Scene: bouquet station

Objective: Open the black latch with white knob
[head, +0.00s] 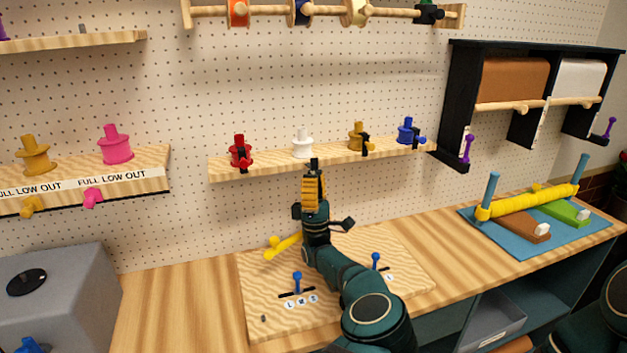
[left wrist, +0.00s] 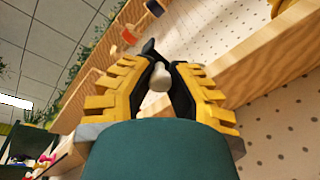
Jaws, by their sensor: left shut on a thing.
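My left gripper (head: 313,178) is raised to the front edge of the small wooden shelf, just below and right of the white spool-shaped piece (head: 303,143). In the left wrist view, the gripper's yellow-and-black fingers (left wrist: 162,82) are closed around a small white knob (left wrist: 159,77). A black latch part (left wrist: 149,46) sticks out just past the fingertips. In the head view the knob is hidden by the gripper, and a dark tip (head: 314,163) shows above it at the shelf edge. My right gripper is not in view.
Red (head: 240,153), yellow (head: 358,138) and blue (head: 407,130) pieces with black latches share the shelf. A wooden board with blue levers (head: 297,283) lies below on the counter. A black rack (head: 460,100) hangs at right.

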